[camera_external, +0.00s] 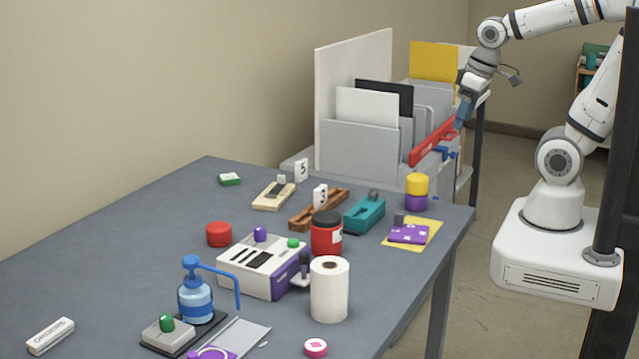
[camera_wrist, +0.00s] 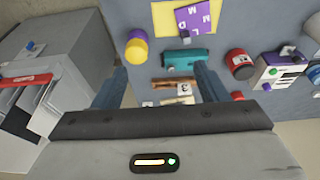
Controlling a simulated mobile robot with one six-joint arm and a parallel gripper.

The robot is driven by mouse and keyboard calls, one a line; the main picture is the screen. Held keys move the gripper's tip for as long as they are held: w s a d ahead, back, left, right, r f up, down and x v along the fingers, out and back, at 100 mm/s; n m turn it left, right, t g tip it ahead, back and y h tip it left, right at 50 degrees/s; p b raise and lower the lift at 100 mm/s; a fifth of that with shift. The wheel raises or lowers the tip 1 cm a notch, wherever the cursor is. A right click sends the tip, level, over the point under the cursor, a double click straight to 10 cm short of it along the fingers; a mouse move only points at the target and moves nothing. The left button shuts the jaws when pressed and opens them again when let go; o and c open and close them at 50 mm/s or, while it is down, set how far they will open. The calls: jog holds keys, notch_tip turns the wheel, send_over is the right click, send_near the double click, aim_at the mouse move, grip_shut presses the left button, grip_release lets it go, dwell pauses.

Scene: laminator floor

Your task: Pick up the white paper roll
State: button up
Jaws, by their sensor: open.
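The white paper roll (camera_external: 329,290) stands upright on the grey-blue table, near its front edge, beside the white and purple machine. A white shape cut off at the right edge of the wrist view (camera_wrist: 312,27) seems to be the same roll. My gripper (camera_external: 463,112) is raised beside the file rack, far behind and to the right of the roll. In the wrist view my gripper (camera_wrist: 160,82) shows two blue fingers set wide apart, open, with nothing held between them.
A red jar (camera_external: 326,234) and the machine (camera_external: 262,266) crowd the roll's back and left. A blue pump bottle (camera_external: 196,300) and a pink round item (camera_external: 316,347) are nearby. The grey file rack (camera_external: 358,150) stands beyond the table's far end.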

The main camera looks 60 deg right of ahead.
jog(key=shift+o, duration=0.2)
jog(key=o, duration=0.4)
jog(key=w+a+n, duration=0.2)
jog(key=w+a, duration=0.6)
jog(key=n+g+b, duration=0.2)
jog(key=n+g, duration=0.1)
jog(key=n, duration=0.2)
send_over(329, 265)
notch_tip(329, 265, down, 14)
jog(key=shift+d+r, duration=0.1)
jog(key=shift+d, duration=0.05)
jog(key=shift+a+f+p, duration=0.2)
jog(key=shift+f+p, duration=0.8)
jog(key=shift+f, duration=2.85)
